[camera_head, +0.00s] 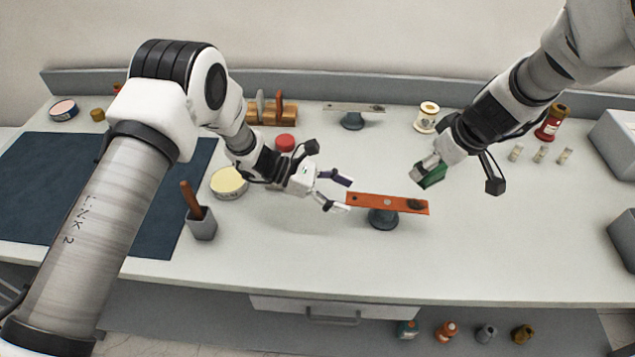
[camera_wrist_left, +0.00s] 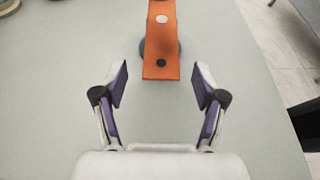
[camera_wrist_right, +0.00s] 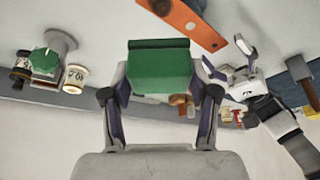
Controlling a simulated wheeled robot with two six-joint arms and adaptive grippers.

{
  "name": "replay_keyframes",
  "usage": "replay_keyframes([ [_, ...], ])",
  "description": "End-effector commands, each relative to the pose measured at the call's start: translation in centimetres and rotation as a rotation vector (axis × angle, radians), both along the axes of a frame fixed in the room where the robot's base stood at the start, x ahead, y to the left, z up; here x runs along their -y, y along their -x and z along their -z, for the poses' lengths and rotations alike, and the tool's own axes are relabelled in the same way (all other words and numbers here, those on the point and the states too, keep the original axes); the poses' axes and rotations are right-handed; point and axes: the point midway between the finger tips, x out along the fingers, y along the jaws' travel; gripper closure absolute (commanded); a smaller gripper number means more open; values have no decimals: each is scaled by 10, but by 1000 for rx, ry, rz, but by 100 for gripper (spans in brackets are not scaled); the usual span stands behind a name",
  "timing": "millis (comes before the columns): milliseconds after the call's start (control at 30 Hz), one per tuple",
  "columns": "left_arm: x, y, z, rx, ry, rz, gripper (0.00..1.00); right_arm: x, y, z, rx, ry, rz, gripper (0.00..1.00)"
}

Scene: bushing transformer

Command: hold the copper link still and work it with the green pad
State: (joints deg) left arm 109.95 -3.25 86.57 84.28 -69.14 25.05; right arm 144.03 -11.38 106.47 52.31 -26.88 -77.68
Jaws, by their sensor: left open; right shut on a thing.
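The copper link (camera_head: 375,203) is a flat orange bar with holes and a dark patch near its right end. It rests on a small grey stand (camera_head: 383,220). My left gripper (camera_head: 348,194) is open at the bar's left end; in the left wrist view the bar's end (camera_wrist_left: 161,60) lies just ahead of and between the spread fingertips (camera_wrist_left: 161,85), with a gap. My right gripper (camera_head: 428,170) is shut on the green pad (camera_head: 431,178) and holds it above and behind the bar's right end, apart from it. The pad (camera_wrist_right: 159,70) fills the right wrist view's centre.
A second bar (camera_head: 352,107) on a stand is at the back. A cream-topped tin (camera_head: 229,182), a grey cup (camera_head: 202,225) with a brown handle, and a red-capped jar (camera_head: 285,143) stand left. A blue mat (camera_head: 100,200) covers the left.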

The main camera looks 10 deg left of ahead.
Motion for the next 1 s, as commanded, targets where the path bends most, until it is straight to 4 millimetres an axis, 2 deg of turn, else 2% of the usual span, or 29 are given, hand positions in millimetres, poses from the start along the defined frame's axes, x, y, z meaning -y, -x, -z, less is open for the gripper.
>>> replay_keyframes([
  [100, 18, 0, 8, -1, -1, 2, 29, 0, 0, 0, 0, 0, 0, 68],
  [200, 25, 0, 11, 0, 0, 1, 29, 0, 0, 0, 0, 0, 0, 68],
  [467, 28, 0, 12, -1, 0, 0, 29, 0, 0, 0, 0, 0, 0, 68],
  [500, 28, 0, 12, -1, 0, 0, 36, 0, 0, 0, 0, 0, 0, 68],
  [567, 27, 0, 12, -1, -1, 0, 57, 0, 0, 0, 0, 0, 0, 68],
  [600, 27, 0, 12, -1, -1, 0, 72, 0, 0, 0, 0, 0, 0, 68],
  [667, 27, 0, 12, -1, -1, 0, 93, 0, 0, 0, 0, 0, 0, 68],
  [700, 27, 0, 12, -1, -1, 0, 100, 0, 0, 0, 0, 0, 0, 68],
  [1000, 27, 0, 12, -1, -1, 1, 100, 0, 0, 0, 0, 0, 0, 68],
])
